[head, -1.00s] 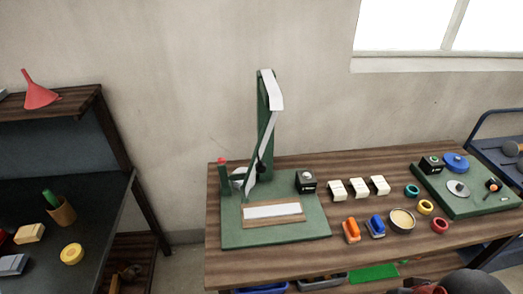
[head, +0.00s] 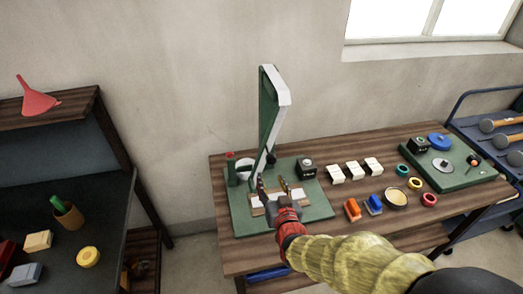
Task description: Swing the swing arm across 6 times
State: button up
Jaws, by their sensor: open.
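The swing arm is the tall green and white piece (head: 272,100) standing up from the green base board (head: 243,220) at the left of the wooden table. It stands raised, leaning slightly, with a dark knob (head: 270,158) low on it. My gripper (head: 272,190) is over the front of the base board, in front of the white strip (head: 298,193), which it partly hides. Its two fingers are spread apart with nothing seen between them. The fingers are close to the foot of the swing arm; I cannot tell whether they touch it.
A black box with a button (head: 306,168) stands on the board's right side. White blocks (head: 354,170), orange and blue clips (head: 353,209), a round tin (head: 396,198) and colored rings lie to the right. A second green board (head: 460,183) is at the far right.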

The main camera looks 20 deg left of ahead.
jog(key=t+y, duration=0.1)
jog(key=t, duration=0.1)
send_near(268, 149)
jog(key=shift+w+a+f, duration=0.2)
jog(key=shift+w+a, duration=0.1)
jog(key=shift+w, duration=0.2)
jog(key=shift+w+a+f, duration=0.25)
jog(key=shift+w+a, duration=0.05)
jog(key=shift+w, duration=0.2)
jog(key=shift+w+a+r, duration=0.1)
jog(key=shift+w+r, duration=0.05)
jog(key=b+x, duration=0.1)
jog(key=x, duration=0.6)
jog(key=shift+w, duration=0.2)
jog(key=shift+c, duration=1.3)
jog(key=c, duration=0.8)
grip_shut()
